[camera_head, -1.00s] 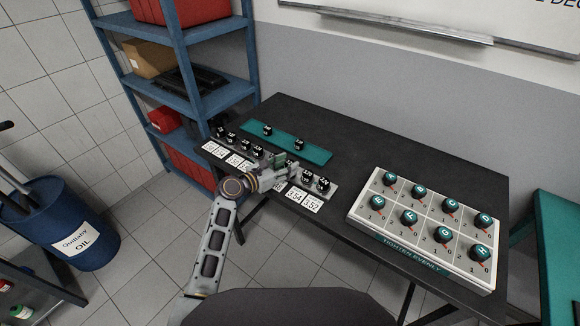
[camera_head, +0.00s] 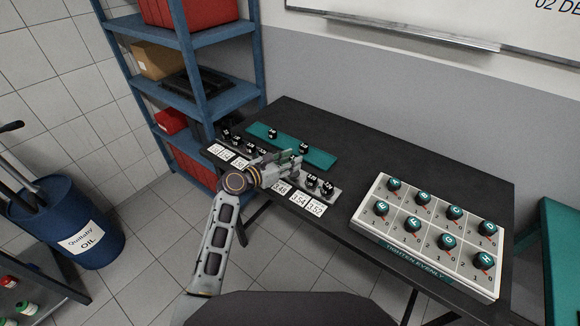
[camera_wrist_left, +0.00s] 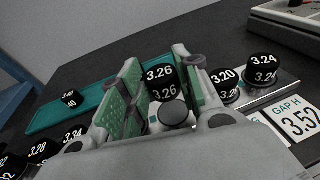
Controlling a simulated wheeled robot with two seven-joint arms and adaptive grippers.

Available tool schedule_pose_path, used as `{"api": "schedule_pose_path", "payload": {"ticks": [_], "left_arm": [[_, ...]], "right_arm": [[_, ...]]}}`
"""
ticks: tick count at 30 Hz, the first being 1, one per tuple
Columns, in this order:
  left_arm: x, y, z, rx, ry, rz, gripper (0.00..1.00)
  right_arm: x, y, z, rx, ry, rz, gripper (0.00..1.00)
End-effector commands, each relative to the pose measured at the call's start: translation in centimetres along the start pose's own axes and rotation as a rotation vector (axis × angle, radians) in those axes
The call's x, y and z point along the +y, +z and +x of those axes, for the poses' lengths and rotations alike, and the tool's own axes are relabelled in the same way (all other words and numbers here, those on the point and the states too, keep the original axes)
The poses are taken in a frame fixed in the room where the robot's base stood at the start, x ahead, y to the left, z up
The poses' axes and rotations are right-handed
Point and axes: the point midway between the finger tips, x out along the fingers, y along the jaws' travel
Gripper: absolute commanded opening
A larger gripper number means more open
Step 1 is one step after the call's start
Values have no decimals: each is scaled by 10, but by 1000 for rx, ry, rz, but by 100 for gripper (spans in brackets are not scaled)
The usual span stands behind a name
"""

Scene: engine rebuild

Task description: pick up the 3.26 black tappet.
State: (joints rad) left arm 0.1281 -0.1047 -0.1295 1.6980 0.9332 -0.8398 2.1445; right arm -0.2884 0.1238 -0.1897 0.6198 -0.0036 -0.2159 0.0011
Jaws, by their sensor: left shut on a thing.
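The black 3.26 tappet (camera_wrist_left: 160,82), a small cylinder with white numbers, is between the green-padded fingers of my left gripper (camera_wrist_left: 158,88) in the left wrist view. The gripper is shut on it. In the head view my left gripper (camera_head: 291,157) is at the near edge of the teal strip (camera_head: 318,158), with the tappet (camera_head: 303,148) at its fingertips. I cannot tell whether the tappet's base touches the strip; the fingers hide it. My right gripper is not in view.
Another tappet (camera_head: 272,133) stands on the teal strip. Rows of black tappets, including 3.20 (camera_wrist_left: 225,84) and 3.24 (camera_wrist_left: 263,70), stand behind white number cards (camera_head: 308,203). A white tray with lettered knobs (camera_head: 420,262) is at right. The table's back is clear.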

Motion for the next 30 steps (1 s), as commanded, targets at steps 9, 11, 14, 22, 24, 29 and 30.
{"api": "schedule_pose_path", "payload": {"ticks": [9, 11, 14, 22, 24, 29, 30], "left_arm": [[0, 46, -9, -2, 0, 2, 9], [0, 51, -10, 0, -1, 1, 9], [0, 58, -12, -1, -1, 1, 9], [0, 61, -12, 0, -1, 0, 9], [0, 61, -12, 0, -1, 0, 9], [0, 60, -12, 0, -1, 0, 9], [0, 60, -12, 0, -1, 0, 9]], "right_arm": [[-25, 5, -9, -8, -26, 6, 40], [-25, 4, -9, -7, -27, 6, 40], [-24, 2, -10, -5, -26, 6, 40], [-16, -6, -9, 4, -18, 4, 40], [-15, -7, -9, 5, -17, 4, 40], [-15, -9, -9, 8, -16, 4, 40], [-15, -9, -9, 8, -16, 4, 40]]}}
